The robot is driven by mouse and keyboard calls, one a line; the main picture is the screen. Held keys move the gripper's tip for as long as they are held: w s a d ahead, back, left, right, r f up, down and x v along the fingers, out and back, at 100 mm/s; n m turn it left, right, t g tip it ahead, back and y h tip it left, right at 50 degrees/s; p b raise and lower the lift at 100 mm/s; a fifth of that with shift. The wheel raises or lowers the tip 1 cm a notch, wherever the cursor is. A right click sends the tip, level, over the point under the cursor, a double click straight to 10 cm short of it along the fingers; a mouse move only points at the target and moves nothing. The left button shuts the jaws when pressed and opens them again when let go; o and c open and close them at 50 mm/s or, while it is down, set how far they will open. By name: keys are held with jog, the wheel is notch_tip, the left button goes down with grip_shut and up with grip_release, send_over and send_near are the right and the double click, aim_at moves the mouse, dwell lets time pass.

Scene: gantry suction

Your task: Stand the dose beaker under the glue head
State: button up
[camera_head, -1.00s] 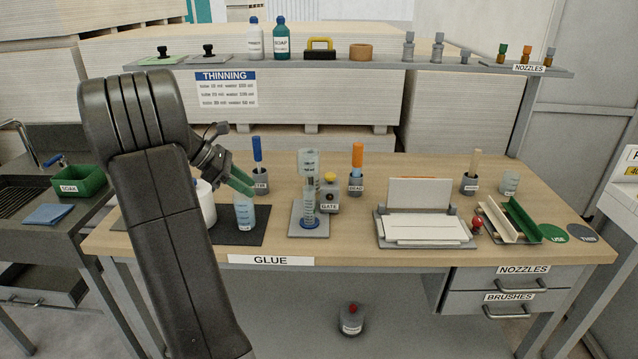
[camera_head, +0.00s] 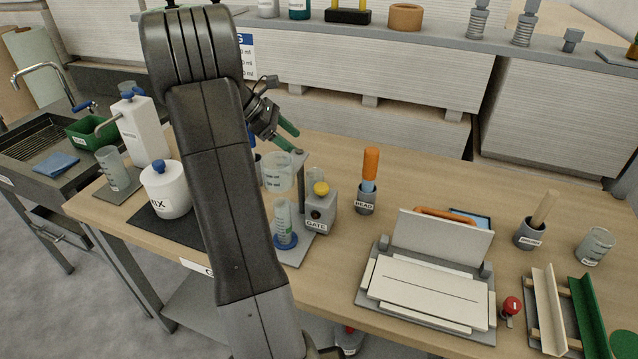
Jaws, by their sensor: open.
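My gripper (camera_head: 294,142) has green fingers. It is open and empty, above and behind the dosing stand. The stand has a clear graduated cup (camera_head: 278,172) held up high, which may be the glue head. A grey gate block (camera_head: 320,212) with a yellow knob is beside it. A clear graduated cylinder (camera_head: 283,218) with a blue foot stands below the cup on the stand's plate (camera_head: 297,252). Clear beakers stand at the left (camera_head: 112,168) and far right (camera_head: 594,246); I cannot tell which is the dose beaker. My arm hides part of the dark mat (camera_head: 143,218).
A white lidded MIX pot (camera_head: 166,190) and a white pump bottle (camera_head: 142,130) stand at left. A cup with an orange-handled brush (camera_head: 367,195), a grey fixture (camera_head: 425,285) and a red-knobbed item (camera_head: 510,307) are to the right. A shelf (camera_head: 420,32) runs along the back.

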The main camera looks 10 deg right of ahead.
send_near(310, 171)
jog(key=s+d, duration=0.1)
jog(key=s, duration=0.1)
jog(key=shift+x, duration=4.15)
jog(key=shift+c, duration=0.2)
jog(key=c, duration=1.2)
jog(key=shift+r, duration=0.1)
